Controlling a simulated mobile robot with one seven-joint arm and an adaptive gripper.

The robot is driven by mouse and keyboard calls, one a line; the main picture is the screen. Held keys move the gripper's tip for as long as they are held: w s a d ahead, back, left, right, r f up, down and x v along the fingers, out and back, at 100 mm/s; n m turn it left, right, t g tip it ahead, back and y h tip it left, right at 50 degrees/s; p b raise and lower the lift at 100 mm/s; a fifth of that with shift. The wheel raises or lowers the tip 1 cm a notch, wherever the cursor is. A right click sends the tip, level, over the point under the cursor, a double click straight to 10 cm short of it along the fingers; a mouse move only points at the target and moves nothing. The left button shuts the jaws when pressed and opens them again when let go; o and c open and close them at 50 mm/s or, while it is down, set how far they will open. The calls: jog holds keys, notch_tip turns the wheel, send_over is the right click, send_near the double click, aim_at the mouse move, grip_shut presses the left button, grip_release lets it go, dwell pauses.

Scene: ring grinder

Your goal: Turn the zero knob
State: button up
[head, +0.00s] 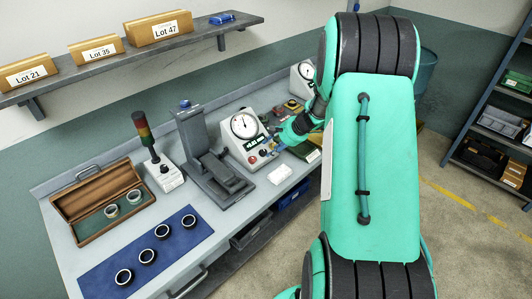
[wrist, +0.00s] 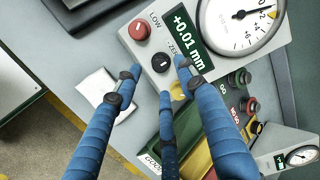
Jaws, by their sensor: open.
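The zero knob (wrist: 160,63) is a black round knob with a pale pointer line, on the light panel of the gauge box (wrist: 165,22); its label is partly hidden by a finger. My gripper (wrist: 157,74) has blue fingers and is open. Two fingertips flank the knob at left and right, and a third finger is below it. I cannot tell whether any finger touches it. The display (wrist: 188,35) reads +0.01 mm, beside the round dial (wrist: 240,18). In the head view my gripper (head: 272,139) is at the right side of the gauge box (head: 233,149), and the knob is hard to make out.
A red knob (wrist: 139,29) marked LOW sits up-left of the zero knob. A yellow knob (wrist: 178,91) sits below it, close to the fingers. A grey stand (head: 205,160) is left of the gauge box. Rings lie on a blue mat (head: 105,270).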

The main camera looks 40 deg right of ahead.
aim_at(265, 152)
jog(key=shift+b+x, duration=0.35)
jog(key=shift+x, duration=2.25)
jog(key=shift+c, duration=0.5)
grip_shut()
